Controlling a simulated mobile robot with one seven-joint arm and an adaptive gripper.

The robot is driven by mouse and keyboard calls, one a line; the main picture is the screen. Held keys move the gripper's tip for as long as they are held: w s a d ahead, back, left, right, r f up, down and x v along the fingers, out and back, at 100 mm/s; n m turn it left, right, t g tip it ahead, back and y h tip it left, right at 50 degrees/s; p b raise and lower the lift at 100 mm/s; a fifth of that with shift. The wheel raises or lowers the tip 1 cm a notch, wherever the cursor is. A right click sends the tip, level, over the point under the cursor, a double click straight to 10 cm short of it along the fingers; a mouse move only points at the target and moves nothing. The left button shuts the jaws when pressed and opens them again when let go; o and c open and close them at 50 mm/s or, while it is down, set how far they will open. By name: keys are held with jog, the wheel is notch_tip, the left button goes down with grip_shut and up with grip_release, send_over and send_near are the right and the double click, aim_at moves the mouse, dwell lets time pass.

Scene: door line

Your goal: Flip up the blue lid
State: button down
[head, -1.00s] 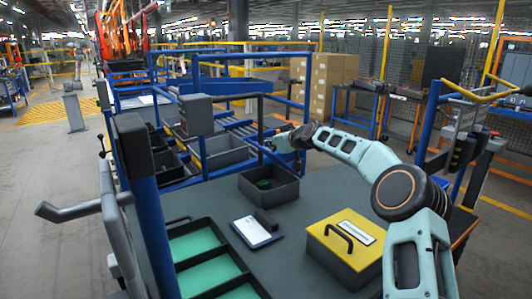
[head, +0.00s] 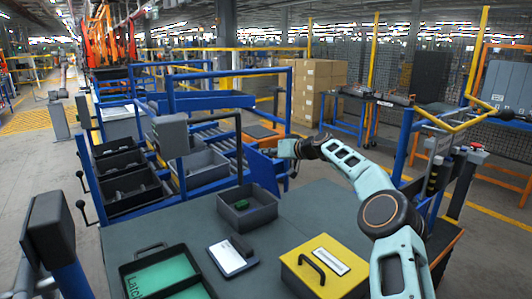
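My arm reaches from the right over the table, and my gripper (head: 272,152) is at its far end, beyond the grey bin. The gripper is small and dark here, and its fingers cannot be made out. A blue panel (head: 264,170) stands just below and beside it at the table's far edge; I cannot tell whether it is a lid or whether the gripper touches it. A box with a yellow lid (head: 333,251) and black handle sits shut on the table, nearer to me. No clearly blue lid shows on the table.
A grey bin (head: 264,212) with a green item, a white-and-blue pad (head: 229,262) and a black-framed green tray (head: 164,280) are on the grey table (head: 190,224). A dark post head (head: 50,225) stands at the near left. Black crates (head: 128,190) lie farther left.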

dwell(0.3)
jog(key=c, duration=2.3)
grip_release()
jog(key=shift+v, duration=6)
jog(key=shift+a, duration=0.1)
